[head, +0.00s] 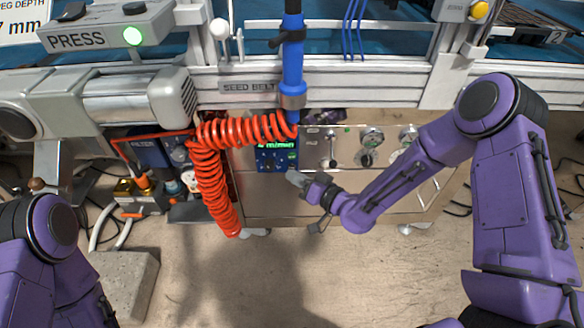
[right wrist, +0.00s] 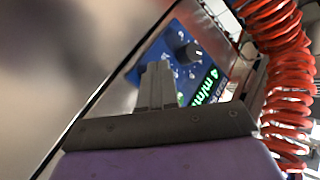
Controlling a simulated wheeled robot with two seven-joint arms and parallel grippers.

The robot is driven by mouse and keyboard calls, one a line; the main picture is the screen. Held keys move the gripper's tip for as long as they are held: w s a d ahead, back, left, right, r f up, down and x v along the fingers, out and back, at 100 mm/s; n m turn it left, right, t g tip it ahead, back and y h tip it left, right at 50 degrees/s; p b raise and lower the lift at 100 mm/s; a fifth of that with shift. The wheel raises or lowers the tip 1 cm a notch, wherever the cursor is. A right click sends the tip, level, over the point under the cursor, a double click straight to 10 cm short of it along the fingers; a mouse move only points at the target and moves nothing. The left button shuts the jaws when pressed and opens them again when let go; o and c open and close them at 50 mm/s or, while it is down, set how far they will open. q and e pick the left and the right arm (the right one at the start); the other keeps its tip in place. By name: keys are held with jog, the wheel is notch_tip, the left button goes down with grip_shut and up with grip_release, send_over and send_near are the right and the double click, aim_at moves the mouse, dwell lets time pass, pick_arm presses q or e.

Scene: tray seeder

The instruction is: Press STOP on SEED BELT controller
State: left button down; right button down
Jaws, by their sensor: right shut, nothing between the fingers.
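The SEED BELT controller (head: 265,162) is a small blue panel with a green display, on the front of the metal cabinet below the SEED BELT label (head: 248,87). In the right wrist view the controller (right wrist: 205,50) shows a black knob (right wrist: 194,52) and a lit green readout (right wrist: 206,86). My right gripper (head: 292,177) is shut and empty, just right of the controller's lower edge. In the right wrist view its shut fingers (right wrist: 155,82) point at the panel and cover part of it. I cannot tell whether they touch it. No STOP lettering is readable. My left gripper is out of view.
A coiled red hose (head: 212,170) hangs close along the controller's left side and top. A blue vertical tube (head: 292,60) comes down above it. Knobs and gauges (head: 372,138) sit to the right on the cabinet (head: 330,207).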

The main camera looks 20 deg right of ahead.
jog(key=shift+w, duration=0.3)
dwell(0.5)
jog(key=shift+s+a, duration=0.15)
jog(key=shift+s, duration=0.6)
jog(key=s, duration=0.2)
jog(key=s+a, duration=0.1)
jog(key=s, duration=0.1)
jog(key=shift+s+a, duration=0.2)
jog(key=shift+s, duration=0.2)
dwell(0.4)
